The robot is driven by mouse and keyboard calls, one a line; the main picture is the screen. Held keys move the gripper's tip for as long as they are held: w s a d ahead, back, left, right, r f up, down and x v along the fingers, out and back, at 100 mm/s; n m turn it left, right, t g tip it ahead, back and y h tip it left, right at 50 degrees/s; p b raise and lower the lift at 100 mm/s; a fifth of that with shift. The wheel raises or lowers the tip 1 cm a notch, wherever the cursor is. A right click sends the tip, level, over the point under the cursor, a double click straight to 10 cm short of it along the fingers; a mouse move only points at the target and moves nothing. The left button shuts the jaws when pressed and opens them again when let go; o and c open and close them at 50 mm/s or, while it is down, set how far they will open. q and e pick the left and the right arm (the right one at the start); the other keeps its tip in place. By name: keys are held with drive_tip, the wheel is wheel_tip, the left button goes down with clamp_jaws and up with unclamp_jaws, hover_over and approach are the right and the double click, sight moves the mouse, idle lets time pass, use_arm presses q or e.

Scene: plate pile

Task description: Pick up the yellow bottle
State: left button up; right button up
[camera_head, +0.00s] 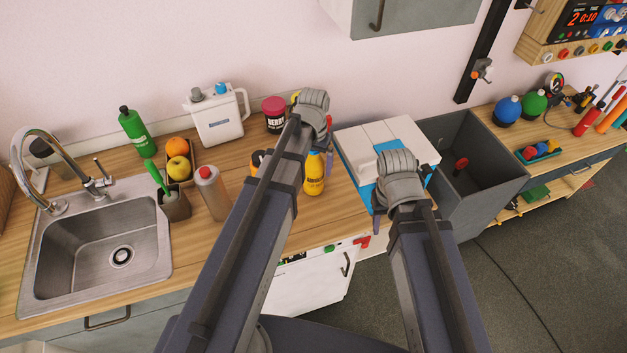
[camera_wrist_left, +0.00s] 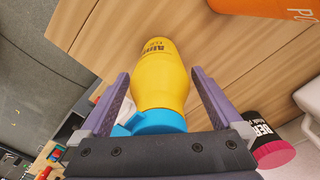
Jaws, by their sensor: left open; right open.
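The yellow bottle (camera_head: 314,182) stands on the wooden counter, partly behind my left arm in the head view. In the left wrist view the yellow bottle (camera_wrist_left: 158,75), with dark lettering and a blue cap, lies between the two purple fingers of my left gripper (camera_wrist_left: 158,80). The fingers are apart, one on each side, with gaps to the bottle; its cap is close to the palm. In the head view the left gripper's fingers are mostly hidden by my arm. My right gripper (camera_head: 402,202) is open in front of the blue-and-white box, with no object visible in it.
A dark jar with a pink-red lid (camera_head: 274,115) stands behind the bottle; it also shows in the left wrist view (camera_wrist_left: 262,140). An orange item (camera_wrist_left: 262,6) is near the bottle. A white jug (camera_head: 214,118), grey bottle (camera_head: 212,192) and sink (camera_head: 95,250) are further left. A grey bin (camera_head: 500,180) is right.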

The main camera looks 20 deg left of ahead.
use_arm(q)
drive_tip(key=shift+f, duration=0.1)
clamp_jaws()
idle(0.8)
